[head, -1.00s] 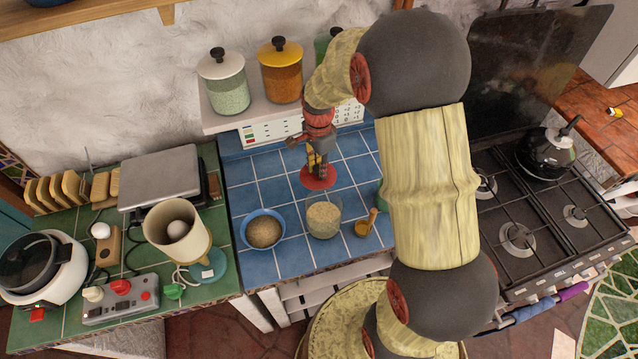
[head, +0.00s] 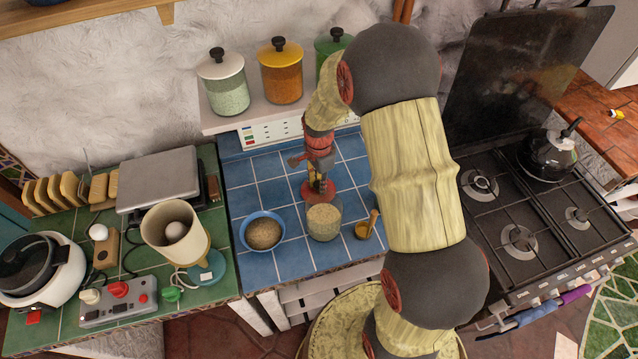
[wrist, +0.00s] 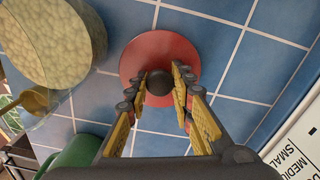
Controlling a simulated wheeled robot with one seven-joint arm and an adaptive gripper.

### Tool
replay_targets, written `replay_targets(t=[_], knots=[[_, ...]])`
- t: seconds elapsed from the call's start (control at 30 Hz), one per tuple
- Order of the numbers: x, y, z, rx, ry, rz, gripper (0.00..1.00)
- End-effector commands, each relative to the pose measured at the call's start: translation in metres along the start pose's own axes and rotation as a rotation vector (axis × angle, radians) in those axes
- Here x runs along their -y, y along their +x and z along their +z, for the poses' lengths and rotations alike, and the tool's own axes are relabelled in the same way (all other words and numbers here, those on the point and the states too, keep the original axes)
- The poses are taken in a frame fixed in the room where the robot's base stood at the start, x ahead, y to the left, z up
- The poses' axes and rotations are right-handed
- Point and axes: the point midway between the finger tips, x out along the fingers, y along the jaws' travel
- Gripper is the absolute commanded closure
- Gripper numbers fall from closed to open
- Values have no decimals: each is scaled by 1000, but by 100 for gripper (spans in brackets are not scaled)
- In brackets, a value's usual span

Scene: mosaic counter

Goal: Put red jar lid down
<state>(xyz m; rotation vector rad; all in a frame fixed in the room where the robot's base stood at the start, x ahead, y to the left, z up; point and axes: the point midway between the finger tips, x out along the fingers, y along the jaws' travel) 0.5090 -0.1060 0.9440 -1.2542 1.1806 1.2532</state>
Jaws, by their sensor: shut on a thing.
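The red jar lid (head: 306,196) is a round disc with a dark knob, over the blue tiled counter just behind the open glass jar of pale grain (head: 324,222). My gripper (head: 319,180) is above the lid, pointing down. In the wrist view, the fingers of my gripper (wrist: 160,82) close on the knob from both sides, and the red lid (wrist: 150,48) lies flat beneath. The glass jar (wrist: 50,40) is to its left there, apart from it. I cannot tell whether the lid touches the tiles.
A blue bowl of grain (head: 263,232) stands left of the jar, and a small amber pot with a wooden stick (head: 366,228) right of it. Lidded canisters (head: 281,75) stand on the shelf behind. A green container (wrist: 75,152) shows in the wrist view. Tiles left of the lid are clear.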

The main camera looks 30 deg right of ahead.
Motion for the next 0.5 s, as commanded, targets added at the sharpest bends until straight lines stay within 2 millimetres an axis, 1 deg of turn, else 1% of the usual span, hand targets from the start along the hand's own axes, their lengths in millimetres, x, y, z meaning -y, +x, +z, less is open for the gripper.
replay_targets(t=[0.07, 0.33, 0.5], knots=[[0, 1, 0, 0, 0, 1, 74], [0, 1, 0, 0, 0, 1, 58], [0, 1, 0, 0, 0, 1, 58]])
